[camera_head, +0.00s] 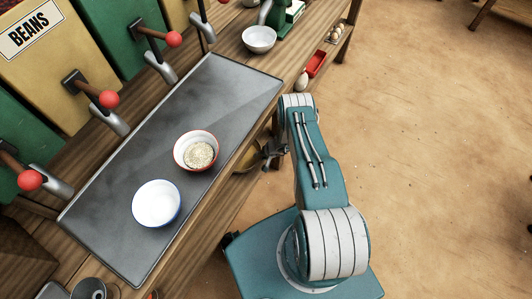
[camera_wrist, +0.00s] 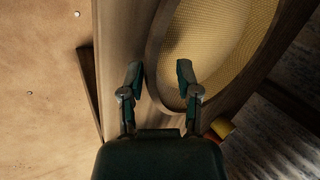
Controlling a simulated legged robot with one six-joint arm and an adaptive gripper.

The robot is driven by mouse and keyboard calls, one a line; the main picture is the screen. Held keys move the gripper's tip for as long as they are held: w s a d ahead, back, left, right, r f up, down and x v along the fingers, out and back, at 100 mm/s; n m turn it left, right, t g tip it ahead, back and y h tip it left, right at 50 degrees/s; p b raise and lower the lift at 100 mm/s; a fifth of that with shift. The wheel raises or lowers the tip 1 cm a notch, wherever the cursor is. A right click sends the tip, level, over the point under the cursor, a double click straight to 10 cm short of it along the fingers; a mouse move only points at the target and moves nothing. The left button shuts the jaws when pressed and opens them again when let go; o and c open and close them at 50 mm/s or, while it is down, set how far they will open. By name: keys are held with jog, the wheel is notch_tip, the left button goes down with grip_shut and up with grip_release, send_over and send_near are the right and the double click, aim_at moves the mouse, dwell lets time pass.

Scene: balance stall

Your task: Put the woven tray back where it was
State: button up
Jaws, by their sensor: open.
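The woven tray shows large in the wrist view, a round mesh sieve-like tray with a dark wooden rim (camera_wrist: 154,50). In the head view only a small tan part of it (camera_head: 246,163) shows below the counter's front edge; the rest is hidden. My gripper (camera_wrist: 160,80) is open, with one finger left of the rim and the other over the mesh side. The rim appears between the fingertips; I cannot tell whether they touch it. In the head view my gripper (camera_head: 273,152) is small and dark beside the counter edge.
A grey mat (camera_head: 120,190) on the counter holds a red-rimmed bowl of grain (camera_head: 200,156) and a blue-rimmed white bowl (camera_head: 156,204). Dispensers with red-knobbed levers (camera_head: 108,99) stand behind. Another white bowl (camera_head: 259,39) and a red box (camera_head: 316,63) lie farther along.

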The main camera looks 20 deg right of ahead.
jog(key=v, duration=1.1)
